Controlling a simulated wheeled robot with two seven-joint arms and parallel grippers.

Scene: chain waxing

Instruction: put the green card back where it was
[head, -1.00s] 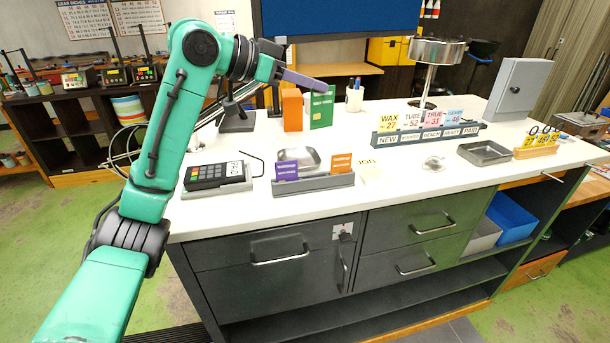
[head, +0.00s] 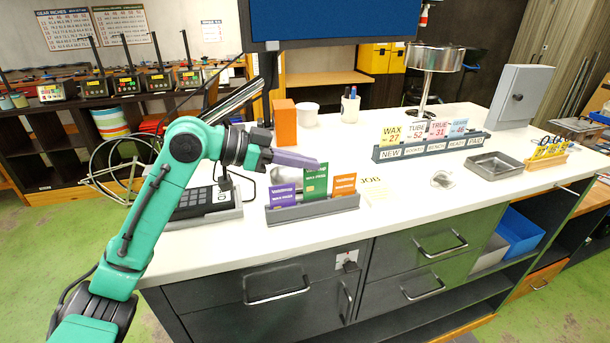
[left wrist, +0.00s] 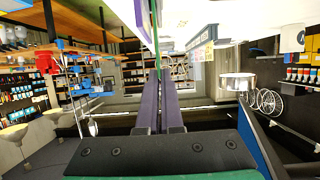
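The green card (head: 315,184) stands upright in the grey card rack (head: 318,212), between a purple card (head: 282,195) and an orange card (head: 344,183). Its lower end is behind the rack's front wall, so I cannot tell if it is fully seated. My left gripper (head: 312,163) is at the green card's top edge, with its purple fingers closed on it. In the left wrist view the fingers (left wrist: 164,105) lie close together, and the card (left wrist: 156,38) shows edge-on as a thin green strip beyond them. My right gripper is not in view.
An orange box (head: 284,122), a white cup (head: 307,114) and a pen cup (head: 350,108) stand farther back.

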